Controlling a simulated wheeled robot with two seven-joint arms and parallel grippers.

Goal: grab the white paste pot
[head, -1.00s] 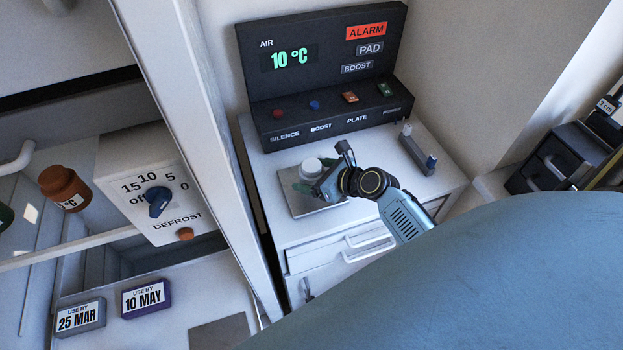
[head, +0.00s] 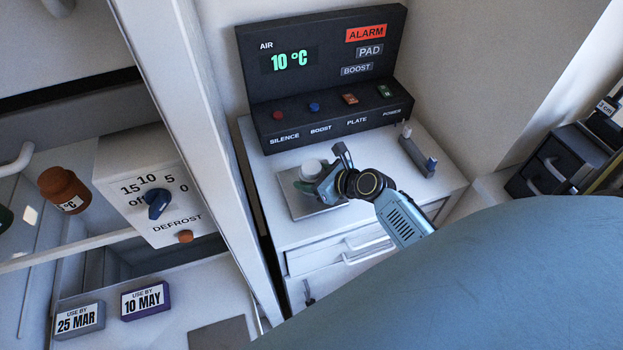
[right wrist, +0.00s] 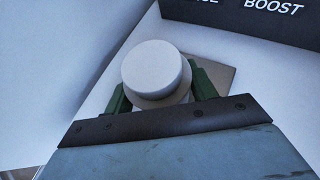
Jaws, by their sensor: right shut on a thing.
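The white paste pot (head: 312,169) is a small round pot with a white lid. It is at the metal plate (head: 318,209) on the white cabinet top, below the dark control panel. My right gripper (head: 308,183) is around it, shut on its sides. In the right wrist view the pot (right wrist: 155,72) sits between the green fingers of my right gripper (right wrist: 160,90). The lower part of the pot is hidden by the gripper, and I cannot tell if it touches the plate. My left gripper is not in view.
The control panel (head: 320,60) stands just behind the plate. A small grey holder (head: 416,155) is to the right on the cabinet. A white upright post (head: 195,110) is close on the left, with a defrost dial box (head: 160,195) and a brown jar (head: 63,187) beyond it.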

